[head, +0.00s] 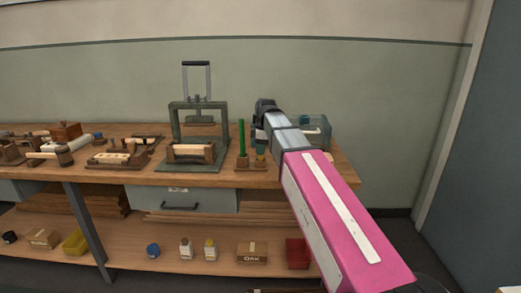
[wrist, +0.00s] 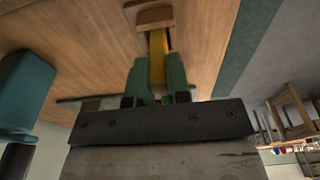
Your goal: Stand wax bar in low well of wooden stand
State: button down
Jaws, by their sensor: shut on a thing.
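My gripper (head: 261,149) points down at the right part of the wooden stand (head: 247,166). In the wrist view its green fingers (wrist: 157,80) are shut on the yellow wax bar (wrist: 157,58). In the head view the bar (head: 260,157) shows as a small yellow patch just below the fingertips, at the stand. In the wrist view the bar's far end meets a brown wooden block (wrist: 154,17), which looks like the stand. Whether the bar is inside the low well or just above it, I cannot tell. A tall green bar (head: 241,137) stands upright at the stand's left.
A grey-green press (head: 174,135) with a wooden piece stands left of the stand. A teal-and-clear container (head: 318,130) is to the right, behind my arm. Wooden tools, including a mallet (head: 64,155), fill the bench's left. The bench front edge (head: 220,181) is near.

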jog(key=shift+f, duration=0.25)
dwell(0.4)
jog(key=c, duration=0.6)
grip_release()
jog(key=shift+r, duration=0.1)
jog(key=shift+r, duration=3.4)
